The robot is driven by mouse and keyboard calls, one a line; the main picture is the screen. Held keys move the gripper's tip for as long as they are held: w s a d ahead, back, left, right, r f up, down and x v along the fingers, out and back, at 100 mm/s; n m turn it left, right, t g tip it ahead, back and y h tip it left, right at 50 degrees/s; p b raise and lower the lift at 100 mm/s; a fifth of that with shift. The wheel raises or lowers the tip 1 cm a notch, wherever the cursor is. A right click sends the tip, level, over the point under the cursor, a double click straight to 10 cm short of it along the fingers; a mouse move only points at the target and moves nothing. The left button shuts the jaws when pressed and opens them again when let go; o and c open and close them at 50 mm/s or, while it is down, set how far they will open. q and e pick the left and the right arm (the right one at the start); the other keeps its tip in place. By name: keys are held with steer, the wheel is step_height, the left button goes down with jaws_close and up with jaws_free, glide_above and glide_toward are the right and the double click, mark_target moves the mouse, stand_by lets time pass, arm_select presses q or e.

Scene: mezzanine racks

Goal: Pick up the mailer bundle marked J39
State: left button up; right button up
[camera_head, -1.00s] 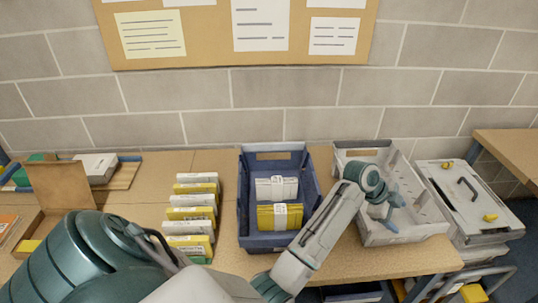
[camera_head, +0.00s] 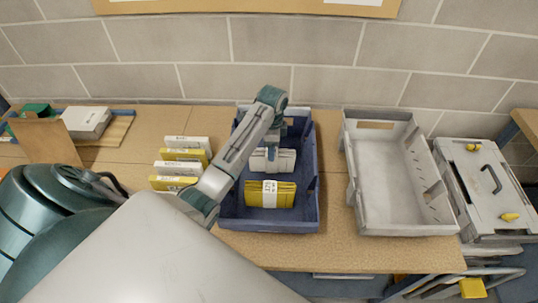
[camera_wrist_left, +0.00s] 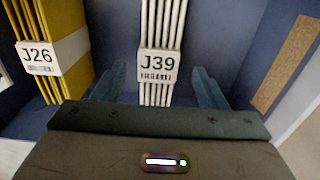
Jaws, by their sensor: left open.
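The mailer bundle marked J39 (camera_wrist_left: 158,66) is a stack of white mailers with a white label band. In the head view, the white bundle (camera_head: 284,161) lies in the blue crate (camera_head: 312,205), partly hidden by my arm. My left gripper (camera_wrist_left: 157,88) is open, with one finger on each side of the J39 bundle and a visible gap at both sides. In the head view, my left gripper (camera_head: 271,150) is inside the blue crate's outline. A yellow bundle marked J26 (camera_wrist_left: 66,47) lies beside it, also seen in the head view (camera_head: 256,192).
An empty grey crate (camera_head: 400,228) stands to the right, beside a closed grey case (camera_head: 485,185). Several white and yellow packs (camera_head: 181,155) stand in a row left of the blue crate. The blue crate's walls are close around the gripper.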

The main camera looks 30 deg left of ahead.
arm_select(q)
steer(key=shift+s+f, duration=0.3)
steer(key=shift+f, duration=0.1)
steer(key=shift+w+f, duration=0.1)
steer(key=shift+f, duration=0.3)
steer(key=f+p, duration=0.1)
steer(key=f, duration=0.1)
steer(key=f+p, duration=0.1)
steer(key=f, duration=0.1)
steer(key=shift+w+d+f+p, duration=0.1)
steer(key=shift+w+f+p, duration=0.15)
steer(key=shift+p, duration=0.15)
steer(key=shift+s+f, duration=0.3)
steer(key=shift+f, duration=0.2)
steer(key=shift+w+f, duration=0.1)
steer(key=shift+f, duration=0.1)
steer(key=shift+w, duration=0.15)
steer(key=c, duration=1.1)
